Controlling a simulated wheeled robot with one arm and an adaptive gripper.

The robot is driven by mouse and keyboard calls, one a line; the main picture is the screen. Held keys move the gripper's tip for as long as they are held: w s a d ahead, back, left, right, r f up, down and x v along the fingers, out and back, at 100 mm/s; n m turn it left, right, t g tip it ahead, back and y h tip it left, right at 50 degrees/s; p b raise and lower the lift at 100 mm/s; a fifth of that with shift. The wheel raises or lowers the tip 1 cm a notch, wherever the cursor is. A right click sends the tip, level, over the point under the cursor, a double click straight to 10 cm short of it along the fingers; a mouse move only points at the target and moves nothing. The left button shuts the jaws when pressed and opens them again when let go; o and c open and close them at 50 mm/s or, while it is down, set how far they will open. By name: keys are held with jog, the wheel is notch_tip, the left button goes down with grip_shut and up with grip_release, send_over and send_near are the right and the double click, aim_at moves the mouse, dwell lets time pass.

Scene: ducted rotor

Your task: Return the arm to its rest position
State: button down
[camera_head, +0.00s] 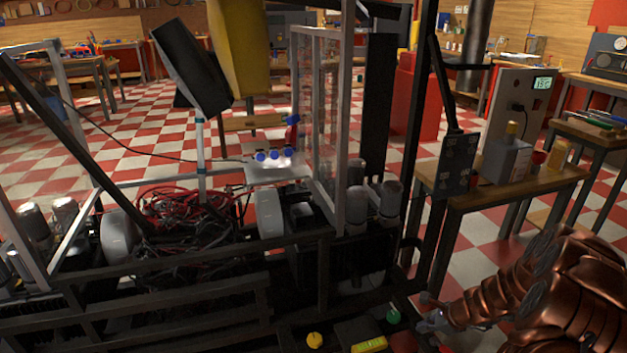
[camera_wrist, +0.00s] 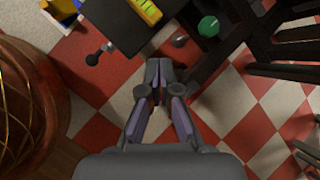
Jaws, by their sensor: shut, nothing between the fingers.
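My gripper (camera_wrist: 158,82) is shut and empty in the wrist view, its two dark fingers together over the red and white checkered floor. In the head view, my copper-coloured arm reaches in from the lower right. Its grey end is small and dim beside the dark frame, so the fingers are hard to make out there. A green knob (camera_wrist: 208,26) lies beyond the fingertips to the right, with a gap between. A dark box with a yellow label (camera_wrist: 146,12) is at the top of the wrist view. The fingers touch neither.
A dark metal frame (camera_head: 290,243) with tangled red wires (camera_head: 188,203) and a clear panel (camera_head: 322,110) fills the left and middle. Checkered floor (camera_head: 470,255) is open between frame and arm.

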jog(key=s+a+r+n+g+p, duration=0.1)
jog(key=s+a+r+n+p, duration=0.25)
jog(key=a+r, duration=0.45)
jog(key=s+a+r+n+g+y+p, duration=0.1)
jog(key=s+a+r+n+p, duration=0.3)
jog(key=r, duration=0.9)
jog(key=s+a+r+n+g+p, duration=0.15)
jog(key=s+a+r+n, duration=0.35)
jog(key=r, duration=0.5)
jog(key=s+d+r+n+g+h+p, duration=0.1)
jog(key=s+r+n+p, duration=0.4)
jog(key=s+r, duration=0.5)
jog(key=s+d+r+n+g+h+p, duration=0.1)
jog(key=s+r+n+h+p, duration=0.3)
jog(key=s, duration=1.1)
notch_tip(320, 180, up, 6)
jog(key=n+g+p, duration=0.1)
jog(key=p, duration=0.2)
jog(key=shift+s+r+h+p, duration=0.15)
jog(key=shift+s+h+p, duration=0.15)
jog(key=shift+s, duration=0.1)
jog(key=shift+d, duration=0.1)
